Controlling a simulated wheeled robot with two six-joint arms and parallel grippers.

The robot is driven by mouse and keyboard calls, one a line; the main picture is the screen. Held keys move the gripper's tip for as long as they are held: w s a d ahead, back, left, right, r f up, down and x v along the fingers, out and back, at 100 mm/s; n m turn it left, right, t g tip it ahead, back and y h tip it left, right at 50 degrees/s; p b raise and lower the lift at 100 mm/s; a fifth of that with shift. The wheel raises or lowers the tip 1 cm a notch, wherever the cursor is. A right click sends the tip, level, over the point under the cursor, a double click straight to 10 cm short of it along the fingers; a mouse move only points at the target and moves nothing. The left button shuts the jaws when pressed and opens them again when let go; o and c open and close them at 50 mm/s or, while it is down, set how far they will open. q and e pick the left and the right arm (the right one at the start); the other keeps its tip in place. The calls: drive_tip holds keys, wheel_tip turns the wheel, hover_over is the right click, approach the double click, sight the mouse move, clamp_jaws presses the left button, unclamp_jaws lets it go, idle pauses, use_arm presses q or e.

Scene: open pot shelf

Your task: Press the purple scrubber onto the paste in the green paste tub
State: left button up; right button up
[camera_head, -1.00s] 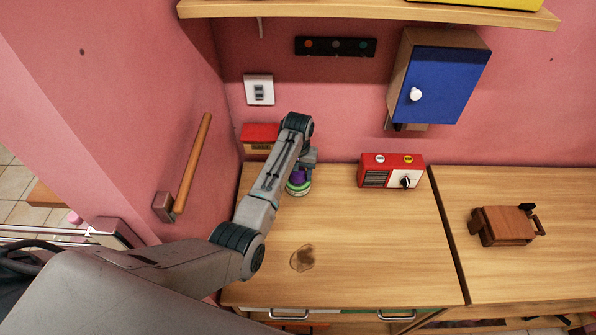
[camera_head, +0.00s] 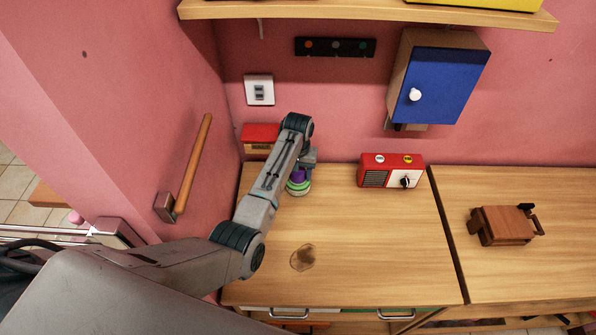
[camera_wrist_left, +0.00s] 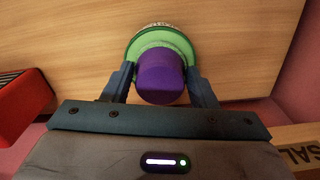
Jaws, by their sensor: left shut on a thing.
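My left gripper (camera_wrist_left: 161,88) is shut on the purple scrubber (camera_wrist_left: 160,76), with one finger on each side of it. The scrubber also shows in the head view (camera_head: 298,175), partly hidden by my arm. The green paste tub (camera_wrist_left: 135,47) is right beyond the scrubber, whose lower end is at the tub's mouth. The tub stands on the counter in the head view (camera_head: 299,189). The paste is hidden behind the scrubber, so I cannot tell whether they touch. My right gripper is not in view.
A red radio (camera_head: 391,171) stands right of the tub, and a red-topped box (camera_head: 260,138) is behind my arm. A brown stain (camera_head: 303,257) marks the wooden counter (camera_head: 380,240). A blue cabinet (camera_head: 440,84) hangs above.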

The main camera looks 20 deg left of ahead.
use_arm(q)
drive_tip(key=shift+r, duration=3.5)
